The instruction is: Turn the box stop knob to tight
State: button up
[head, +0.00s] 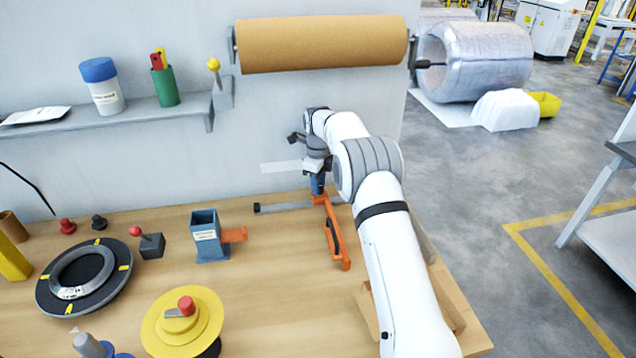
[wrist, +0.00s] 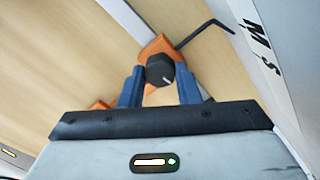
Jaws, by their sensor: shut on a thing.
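The dark round knob (wrist: 159,71) carries a short white mark and sits between the two blue fingers of my gripper (wrist: 159,88). My gripper is shut on the knob. In the head view my gripper (head: 318,185) points down at the back end of the box stop, and the knob is hidden there. I cannot read which setting the mark points to.
A grey bar (head: 285,207) with a black end lies left of the box stop. A blue-grey holder (head: 208,237), a black ring (head: 84,278) and a yellow disc (head: 183,320) stand farther left. The wall and a brown roll (head: 320,44) are behind. A dark bent rod (wrist: 205,30) is near the knob.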

jog(key=shift+w+r, duration=0.2)
jog(key=shift+r, duration=0.1)
jog(key=o, duration=0.7)
jog(key=shift+c, duration=0.2)
jog(key=o, duration=0.3)
jog(key=shift+s+f, duration=0.15)
jog(key=shift+f, duration=0.05)
notch_tip(320, 180, up, 8)
jog(key=shift+f+b, duration=0.1)
jog(key=shift+b, duration=0.4)
